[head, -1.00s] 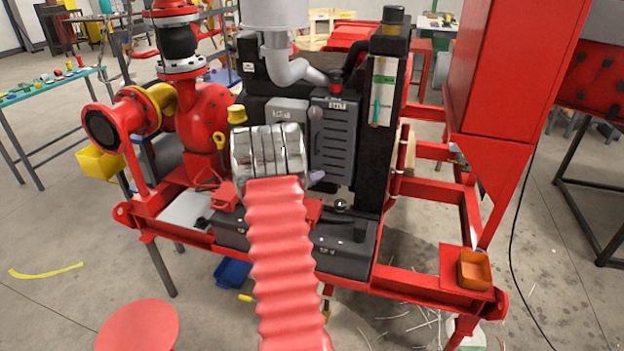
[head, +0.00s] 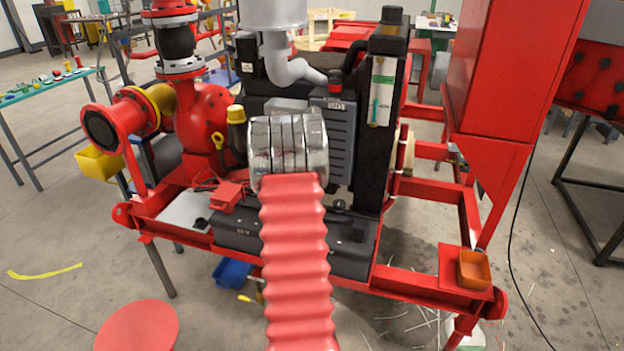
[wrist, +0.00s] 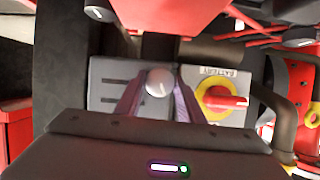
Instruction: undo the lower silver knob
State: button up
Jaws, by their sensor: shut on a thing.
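In the wrist view a round silver knob (wrist: 158,82) with a pale mark sits on a grey panel (wrist: 108,85). The two purple fingers of my gripper (wrist: 158,90) stand on either side of it and are shut on it. A second silver knob (wrist: 98,13) shows at the upper left of the wrist view, apart from the fingers. From these frames I cannot tell for certain which of the two is the lower. In the head view my ribbed red arm and silver wrist hide the gripper and the held knob.
A red rotary switch with a yellow ring (wrist: 220,98) is close to the right finger, beside a label. In the head view a red pump (head: 205,125) stands left of my wrist and a dark upright block (head: 385,110) stands right. An orange bin (head: 474,268) sits on the frame corner.

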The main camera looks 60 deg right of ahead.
jog(key=shift+s+f+m+t, duration=0.1)
jog(key=shift+f+m+t, duration=0.1)
jog(key=shift+m+t, duration=0.85)
jog(key=shift+m, duration=0.35)
jog(key=o, duration=1.1)
jog(key=shift+r, duration=0.1)
jog(key=shift+c, duration=0.2)
jog(key=v, duration=1.3)
jog(key=shift+a+r, duration=0.25)
jog(key=shift+a, duration=0.1)
